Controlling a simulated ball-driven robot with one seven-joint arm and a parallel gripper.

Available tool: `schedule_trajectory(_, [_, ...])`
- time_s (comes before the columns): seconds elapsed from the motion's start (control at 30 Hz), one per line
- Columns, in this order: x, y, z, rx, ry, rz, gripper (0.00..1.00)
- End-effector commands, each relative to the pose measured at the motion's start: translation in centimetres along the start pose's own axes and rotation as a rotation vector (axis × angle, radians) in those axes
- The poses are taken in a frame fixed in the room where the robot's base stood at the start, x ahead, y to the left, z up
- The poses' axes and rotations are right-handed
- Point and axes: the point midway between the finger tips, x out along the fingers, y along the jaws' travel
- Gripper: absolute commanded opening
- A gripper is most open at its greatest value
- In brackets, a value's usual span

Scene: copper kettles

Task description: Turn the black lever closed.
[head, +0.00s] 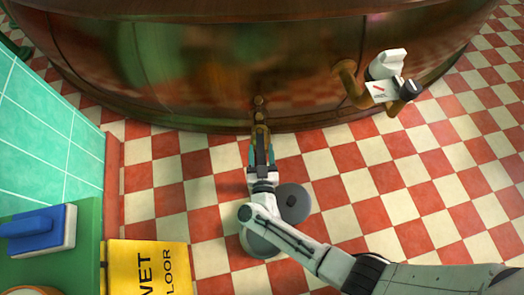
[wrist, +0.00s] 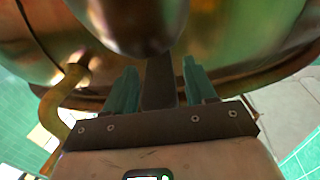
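The black lever (wrist: 158,85) shows in the wrist view as a dark upright bar between my two teal fingers, below a rounded, blurred metal part. Narrow gaps seem to show on both sides of it, so the fingers stand around it without clearly gripping. In the head view my gripper (head: 262,154) reaches the brass tap (head: 259,108) low on the front of the copper kettle (head: 200,70). There the lever is small and mostly hidden between the fingers. My gripper (wrist: 158,88) is open.
A brass pipe with a white fitting (head: 385,80) sticks out of the kettle at right. The checkered floor at right is clear.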

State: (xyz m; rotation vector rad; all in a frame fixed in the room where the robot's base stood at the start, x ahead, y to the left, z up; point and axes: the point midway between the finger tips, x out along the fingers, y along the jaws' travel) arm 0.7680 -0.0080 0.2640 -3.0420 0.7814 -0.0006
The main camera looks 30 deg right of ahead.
Motion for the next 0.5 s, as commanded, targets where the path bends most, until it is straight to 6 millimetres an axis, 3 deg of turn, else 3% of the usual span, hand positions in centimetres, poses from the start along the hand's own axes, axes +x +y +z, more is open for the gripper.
schedule_trajectory(0.07, [-0.01, 0.0, -0.01, 0.0, 0.0, 0.0, 0.49])
schedule_trajectory(0.5, [-0.02, 0.02, -0.01, 0.0, 0.0, 0.001, 0.07])
